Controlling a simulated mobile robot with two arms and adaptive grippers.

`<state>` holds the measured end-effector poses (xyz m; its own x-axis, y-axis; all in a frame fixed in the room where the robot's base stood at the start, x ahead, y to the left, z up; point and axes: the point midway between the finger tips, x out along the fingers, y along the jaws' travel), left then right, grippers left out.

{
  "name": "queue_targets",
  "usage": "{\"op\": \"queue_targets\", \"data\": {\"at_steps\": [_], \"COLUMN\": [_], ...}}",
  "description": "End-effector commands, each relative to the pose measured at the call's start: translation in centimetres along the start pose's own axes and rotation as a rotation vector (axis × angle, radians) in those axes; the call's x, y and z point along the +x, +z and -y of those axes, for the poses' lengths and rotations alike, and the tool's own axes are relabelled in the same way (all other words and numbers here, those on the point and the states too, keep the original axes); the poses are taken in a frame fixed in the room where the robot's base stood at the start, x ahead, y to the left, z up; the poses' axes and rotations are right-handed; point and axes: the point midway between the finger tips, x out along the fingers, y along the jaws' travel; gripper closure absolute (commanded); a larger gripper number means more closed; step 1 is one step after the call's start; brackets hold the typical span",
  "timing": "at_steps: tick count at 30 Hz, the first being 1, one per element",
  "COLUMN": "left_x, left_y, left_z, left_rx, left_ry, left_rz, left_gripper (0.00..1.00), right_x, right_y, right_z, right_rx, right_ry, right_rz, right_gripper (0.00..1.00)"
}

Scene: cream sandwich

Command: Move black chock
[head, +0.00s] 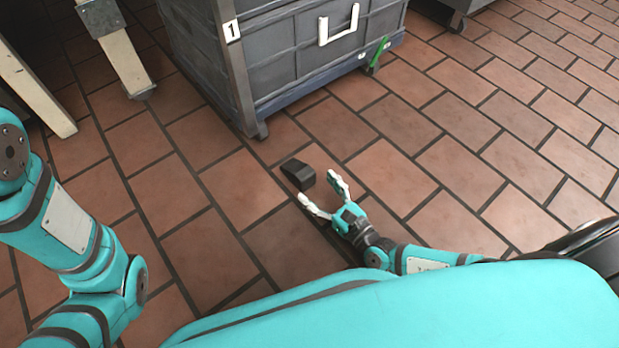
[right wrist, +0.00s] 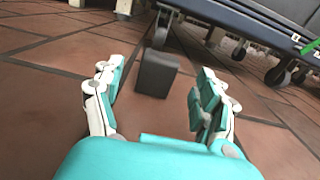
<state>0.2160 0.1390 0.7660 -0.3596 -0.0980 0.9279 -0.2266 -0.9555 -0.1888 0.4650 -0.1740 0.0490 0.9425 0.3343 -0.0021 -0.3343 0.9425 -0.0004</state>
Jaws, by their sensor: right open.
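The black chock (head: 298,173) is a small dark wedge lying on the tiled floor, just in front of the grey cart's near corner wheel and apart from it. My right gripper (head: 317,190) is open and low over the floor, with its two fingers pointing at the chock. In the right wrist view the chock (right wrist: 157,73) stands ahead, between and slightly beyond the open fingertips of the gripper (right wrist: 155,85). The fingers do not appear to touch it. My left arm shows at the left of the head view, but its gripper is out of frame.
The large grey cart (head: 290,45), labelled 1, stands on wheels (head: 259,130) behind the chock. A green chock or lever (head: 375,58) is at its right wheel. White legs (head: 35,90) stand at the upper left. The floor to the right is clear.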

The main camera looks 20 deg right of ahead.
Motion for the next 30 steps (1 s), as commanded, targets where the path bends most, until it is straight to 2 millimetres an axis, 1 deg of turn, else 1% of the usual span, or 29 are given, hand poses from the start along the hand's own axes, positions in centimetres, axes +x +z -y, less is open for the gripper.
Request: {"op": "queue_targets", "data": {"at_steps": [1, 6, 9, 12, 16, 30], "left_x": [0.0, 0.0, 0.0, 0.0, 0.0, 0.0], "left_y": [0.0, -0.1, -0.1, -0.1, -0.1, -0.1], "left_z": [0.0, 0.0, 0.0, 0.0, 0.0, 0.0], "left_rx": [0.000, 0.000, 0.000, 0.000, 0.000, 0.000], "left_ry": [0.001, 0.001, 0.002, 0.002, 0.002, 0.002], "left_rz": [-0.001, -0.002, -0.002, -0.002, -0.002, -0.003], "left_gripper": [0.60, 0.60, 0.60, 0.60, 0.60, 0.60], "right_x": [-1.3, -4.6, -5.9, -6.6, -7.0, -6.9], "right_y": [-0.1, -0.1, -0.1, 0.0, 0.0, 0.0], "right_z": [0.0, 0.0, 0.0, 0.0, 0.0, 0.0], "right_rx": [-0.001, 0.000, 0.000, 0.001, 0.000, 0.000], "right_ry": [0.001, 0.001, 0.000, 0.000, 0.000, 0.000], "right_rz": [-0.004, -0.003, -0.002, 0.000, 0.000, 0.000], "right_gripper": [0.26, 0.26, 0.26, 0.26, 0.26, 0.26]}}
